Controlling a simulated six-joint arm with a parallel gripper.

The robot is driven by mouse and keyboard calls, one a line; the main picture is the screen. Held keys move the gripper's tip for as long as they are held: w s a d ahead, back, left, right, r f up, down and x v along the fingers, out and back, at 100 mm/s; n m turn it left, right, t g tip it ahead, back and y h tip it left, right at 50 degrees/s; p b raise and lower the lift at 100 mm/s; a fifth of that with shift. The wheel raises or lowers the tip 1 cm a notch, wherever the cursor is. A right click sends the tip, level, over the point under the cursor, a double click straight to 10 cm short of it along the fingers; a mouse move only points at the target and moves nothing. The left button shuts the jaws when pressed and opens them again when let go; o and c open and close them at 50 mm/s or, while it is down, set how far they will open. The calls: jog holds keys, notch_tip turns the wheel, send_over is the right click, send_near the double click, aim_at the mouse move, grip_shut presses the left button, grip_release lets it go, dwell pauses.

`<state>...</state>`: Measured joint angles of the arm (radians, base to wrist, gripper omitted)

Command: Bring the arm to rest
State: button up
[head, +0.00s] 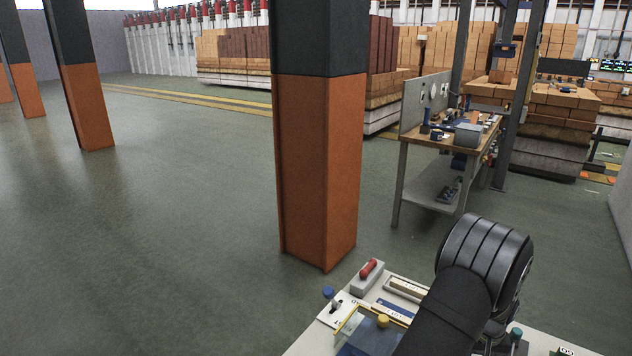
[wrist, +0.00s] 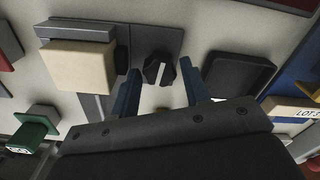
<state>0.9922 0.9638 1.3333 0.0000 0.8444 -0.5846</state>
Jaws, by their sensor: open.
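My gripper (wrist: 161,82) shows in the wrist view with its two blue fingers apart and nothing held between them. A dark rotary knob (wrist: 157,71) with a pale pointer, on a grey plate, appears in the gap between the fingers. I cannot tell how far the fingertips are from it. In the head view my dark arm reaches over the pale worktop (head: 548,343) at the lower right, and the gripper's fingers are hidden there.
The worktop also holds a red handle (head: 369,268) and a yellow-knobbed clear lid (head: 365,327). An orange-black pillar (head: 318,165) stands behind; open floor lies left.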

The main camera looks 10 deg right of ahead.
jog(key=n, duration=0.3)
jog(key=shift+r, duration=1.35)
